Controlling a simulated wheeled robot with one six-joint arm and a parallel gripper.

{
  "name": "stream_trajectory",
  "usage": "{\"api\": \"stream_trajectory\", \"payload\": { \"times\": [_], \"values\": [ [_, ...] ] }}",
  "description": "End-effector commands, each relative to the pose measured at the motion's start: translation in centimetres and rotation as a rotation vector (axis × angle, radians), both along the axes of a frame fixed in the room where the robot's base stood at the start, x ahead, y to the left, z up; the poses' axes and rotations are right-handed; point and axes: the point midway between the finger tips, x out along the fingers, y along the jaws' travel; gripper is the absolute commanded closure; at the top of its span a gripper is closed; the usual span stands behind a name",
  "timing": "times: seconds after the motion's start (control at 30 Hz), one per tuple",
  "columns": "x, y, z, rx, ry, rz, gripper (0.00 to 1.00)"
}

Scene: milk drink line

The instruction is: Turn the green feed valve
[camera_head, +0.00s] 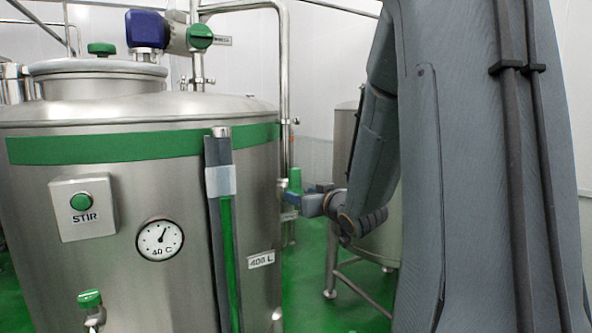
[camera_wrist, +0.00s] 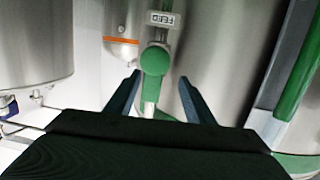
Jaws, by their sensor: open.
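The green feed valve (camera_wrist: 155,61) has a round knob and a flat green handle pointing down in the wrist view, under a plate reading FEED (camera_wrist: 164,18). In the head view it is a small green shape (camera_head: 295,180) on the pipe right of the tank. My gripper (camera_wrist: 160,76) is open, with one finger on each side of the valve; neither finger visibly touches it. In the head view my gripper (camera_head: 308,200) is at the valve, partly hidden by my arm.
The big steel tank (camera_head: 130,205) fills the left, with a STIR button box (camera_head: 83,207), a dial gauge (camera_head: 160,240) and a green sight tube (camera_head: 226,250). Vertical pipes (camera_head: 285,100) stand close beside the valve. A second tank (camera_head: 347,130) stands behind my arm.

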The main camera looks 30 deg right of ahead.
Motion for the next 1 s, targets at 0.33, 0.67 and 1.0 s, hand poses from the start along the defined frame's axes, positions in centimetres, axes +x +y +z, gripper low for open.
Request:
{"api": "stream_trajectory", "payload": {
  "times": [0.33,0.67,1.0],
  "values": [
    [0.6,-1.7,3.4,0.01,-0.155,0.066,0.52],
    [5.4,-1.4,3.4,0.01,-0.153,0.066,0.52],
    [7.6,-1.4,3.3,0.009,-0.153,0.064,0.52]
  ]
}}
